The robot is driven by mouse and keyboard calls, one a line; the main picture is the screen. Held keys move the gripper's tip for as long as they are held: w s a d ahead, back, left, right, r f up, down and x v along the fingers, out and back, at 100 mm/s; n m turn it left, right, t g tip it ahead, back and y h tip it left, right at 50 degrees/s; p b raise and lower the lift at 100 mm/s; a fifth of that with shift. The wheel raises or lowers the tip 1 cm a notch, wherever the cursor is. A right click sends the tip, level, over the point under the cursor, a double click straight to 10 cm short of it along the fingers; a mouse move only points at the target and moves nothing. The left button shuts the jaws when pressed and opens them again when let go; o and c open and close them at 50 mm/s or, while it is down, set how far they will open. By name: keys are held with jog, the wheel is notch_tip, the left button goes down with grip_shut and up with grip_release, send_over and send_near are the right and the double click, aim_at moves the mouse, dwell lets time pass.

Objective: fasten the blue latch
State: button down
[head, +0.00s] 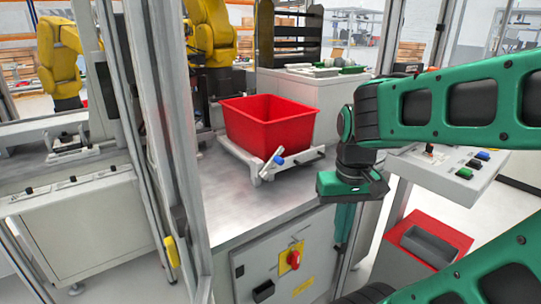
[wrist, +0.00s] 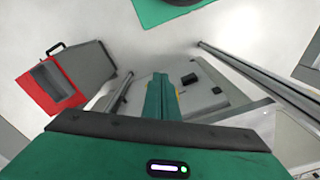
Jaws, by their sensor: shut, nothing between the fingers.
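The blue latch (head: 278,161) is a small pale lever with a blue part. It sits tilted at the front corner of the light grey frame (head: 240,154) under a red bin (head: 270,124). Whether it is engaged cannot be told at this size. My gripper (head: 344,238) hangs pointing down to the right of the latch, apart from it, by the front right edge of the metal table. Its green fingers are together and empty in the wrist view (wrist: 160,82). The latch does not show in the wrist view.
The metal table top (head: 225,195) is clear in front of the bin. A grey post (head: 165,130) stands at left. A button panel (head: 465,170) and a red box (head: 430,238) are at right. A red knob (head: 293,259) is on the cabinet front.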

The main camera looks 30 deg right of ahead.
jog(key=w+r+n+t+h, duration=0.15)
jog(key=w+r, duration=0.35)
jog(key=w, duration=0.5)
jog(key=w+r+n+t+h, duration=0.15)
jog(key=w+r, duration=0.35)
jog(key=w, duration=0.5)
jog(key=w+r+n+t+h, duration=0.1)
jog(key=w+r+n, duration=0.25)
jog(key=w, duration=0.75)
jog(key=s+d+x, duration=0.1)
jog(key=x, duration=1)
jog(key=shift+w+d+f+m, duration=0.15)
jog(key=shift+d+f+m, duration=0.15)
jog(key=shift+m, duration=0.15)
jog(key=shift+a+y, duration=0.1)
jog(key=shift+y, duration=0.2)
